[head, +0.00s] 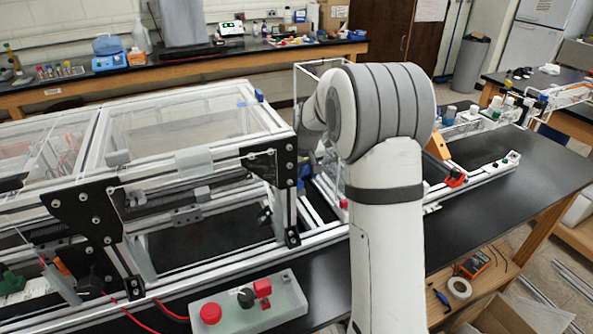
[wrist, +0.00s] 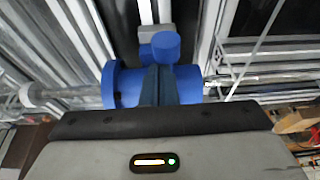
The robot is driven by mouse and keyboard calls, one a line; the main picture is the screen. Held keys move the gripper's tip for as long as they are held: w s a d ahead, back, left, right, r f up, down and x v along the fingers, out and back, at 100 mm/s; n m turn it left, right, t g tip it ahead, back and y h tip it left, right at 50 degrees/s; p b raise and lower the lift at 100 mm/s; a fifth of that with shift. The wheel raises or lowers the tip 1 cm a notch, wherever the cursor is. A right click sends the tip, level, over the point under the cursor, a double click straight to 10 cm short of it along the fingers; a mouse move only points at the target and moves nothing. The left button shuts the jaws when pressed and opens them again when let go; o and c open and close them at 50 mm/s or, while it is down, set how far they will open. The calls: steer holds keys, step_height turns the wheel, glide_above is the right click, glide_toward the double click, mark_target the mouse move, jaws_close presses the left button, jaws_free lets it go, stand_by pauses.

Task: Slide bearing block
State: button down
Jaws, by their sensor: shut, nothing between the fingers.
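The bearing block looks to be the blue flanged body (wrist: 118,88) in the middle of the wrist view, with a round blue knob on top. A thin metal rod (wrist: 262,76) runs out from its right side. My gripper (wrist: 160,82) is shut and empty, its dark fingers upright in front of the blue body and covering its middle. I cannot tell whether the fingers touch it. In the head view my arm hides the gripper and most of the block.
The extrusion frame (head: 200,160) with clear panels and black plates stands left of my arm. A control box (head: 248,304) with a red button sits at the front. Rails (head: 490,172) continue to the right. The black tabletop (head: 500,215) at front right is clear.

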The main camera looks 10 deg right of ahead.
steer(key=shift+s+d+f+b, duration=0.15)
steer(key=shift+s+b, duration=0.25)
steer(key=shift+b, duration=0.25)
steer(key=shift+s, duration=0.3)
steer(key=shift+r, duration=0.25)
